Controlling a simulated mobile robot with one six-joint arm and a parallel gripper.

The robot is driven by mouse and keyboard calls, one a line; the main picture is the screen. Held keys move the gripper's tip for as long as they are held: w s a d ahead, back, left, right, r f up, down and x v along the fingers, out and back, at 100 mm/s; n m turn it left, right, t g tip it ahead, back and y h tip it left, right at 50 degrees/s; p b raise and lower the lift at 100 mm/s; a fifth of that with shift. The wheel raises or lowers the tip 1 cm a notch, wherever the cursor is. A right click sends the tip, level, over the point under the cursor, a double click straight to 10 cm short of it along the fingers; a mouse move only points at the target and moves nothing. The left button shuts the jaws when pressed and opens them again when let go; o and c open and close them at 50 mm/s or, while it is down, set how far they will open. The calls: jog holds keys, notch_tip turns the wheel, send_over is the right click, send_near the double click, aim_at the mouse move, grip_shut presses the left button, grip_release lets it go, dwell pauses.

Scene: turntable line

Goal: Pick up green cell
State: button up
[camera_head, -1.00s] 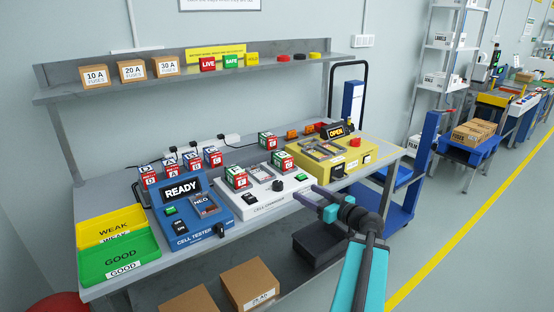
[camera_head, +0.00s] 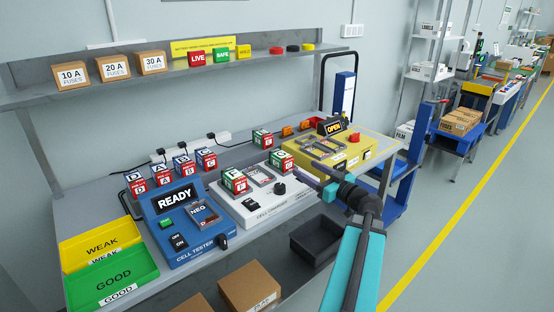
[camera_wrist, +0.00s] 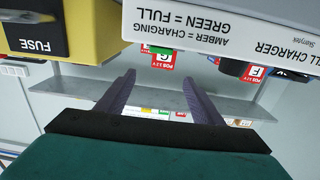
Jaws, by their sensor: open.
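Several green-topped cells with red and white labels show in the head view. One cell (camera_head: 235,182) stands at the left of the white cell charger (camera_head: 256,213). Another cell (camera_head: 280,161) stands at the charger's far right, and a third cell (camera_head: 262,139) stands behind on the bench. My gripper (camera_head: 317,182) is open and empty at the charger's front right corner. In the wrist view, which looks upside down, my gripper (camera_wrist: 158,80) has its two fingers apart, with a cell (camera_wrist: 163,59) partly hidden beyond the charger's edge and an F cell (camera_wrist: 254,73) to the right.
A blue cell tester (camera_head: 183,239) reading READY is left of the charger. Blue-and-red cells (camera_head: 160,175) stand behind it. A yellow fuse station (camera_head: 354,160) marked OPEN is right of the charger. Green GOOD (camera_head: 112,278) and yellow WEAK (camera_head: 100,241) trays are at far left. A shelf (camera_head: 200,75) runs above.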

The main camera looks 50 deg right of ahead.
jog(key=shift+w+a, duration=0.15)
jog(key=shift+w, duration=0.05)
jog(key=shift+w, duration=0.5)
jog(key=p, duration=0.1)
send_near(281, 154)
jog(key=w, duration=0.4)
jog(key=shift+d+f, duration=0.15)
jog(key=shift+d, duration=0.1)
jog(key=shift+w+f, duration=0.1)
jog(key=shift+w, duration=0.3)
jog(key=shift+w, duration=0.15)
jog(key=shift+w+d+p, duration=0.15)
jog(key=shift+w+p, duration=0.35)
jog(key=shift+w, duration=0.7)
jog(key=shift+w+d+p, duration=0.2)
jog(key=shift+w+p, duration=0.3)
jog(key=shift+w, duration=0.75)
jog(key=shift+c, duration=0.4)
grip_shut()
